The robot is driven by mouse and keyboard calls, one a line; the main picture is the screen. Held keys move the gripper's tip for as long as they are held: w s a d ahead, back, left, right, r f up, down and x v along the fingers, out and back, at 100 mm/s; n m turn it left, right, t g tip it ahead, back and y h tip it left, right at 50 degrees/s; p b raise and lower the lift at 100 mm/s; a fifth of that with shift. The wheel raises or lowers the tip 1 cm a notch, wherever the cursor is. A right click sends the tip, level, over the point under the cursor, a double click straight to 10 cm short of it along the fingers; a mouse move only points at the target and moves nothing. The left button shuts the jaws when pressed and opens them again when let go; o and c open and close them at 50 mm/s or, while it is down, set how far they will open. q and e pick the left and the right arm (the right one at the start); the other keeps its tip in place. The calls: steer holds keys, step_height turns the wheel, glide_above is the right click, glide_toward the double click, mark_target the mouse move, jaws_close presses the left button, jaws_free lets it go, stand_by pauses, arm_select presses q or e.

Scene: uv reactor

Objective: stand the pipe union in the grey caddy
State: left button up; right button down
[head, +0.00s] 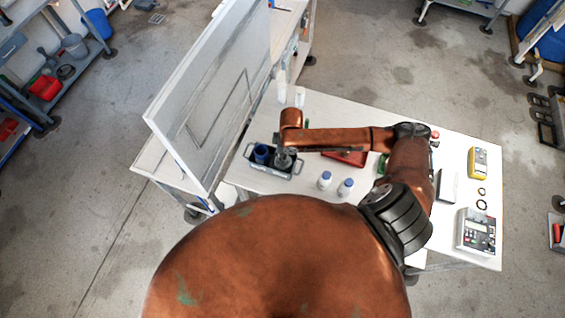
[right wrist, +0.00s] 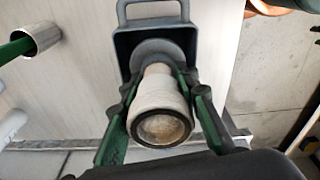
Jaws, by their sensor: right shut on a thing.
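The grey caddy (head: 270,172) stands on the white table, left of the two small bottles, with a blue item (head: 261,153) in its left part. My right gripper (head: 284,160) is over the caddy's right part. In the right wrist view my right gripper (right wrist: 158,82) is shut on the pale pipe union (right wrist: 162,95), its round open end facing the camera. Behind the union are the caddy's dark wall (right wrist: 125,45) and handle. The union's far end is hidden, so I cannot tell whether it touches the caddy floor. My left gripper is out of view.
A tall white panel (head: 205,85) stands just left of the caddy. Two blue-capped bottles (head: 335,184) stand to its right, and a red tray (head: 345,158) lies partly behind my arm. A yellow meter (head: 478,163) and a grey instrument (head: 477,232) are at the table's right.

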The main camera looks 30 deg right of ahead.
steer(key=shift+f, duration=2.8)
steer(key=c, duration=1.8)
jaws_free()
steer(key=shift+f, duration=0.15)
steer(key=shift+o, duration=0.2)
steer(key=r, duration=0.8)
steer(key=s+d+r, duration=0.1)
steer(key=r, duration=0.3)
steer(key=shift+r, duration=0.15)
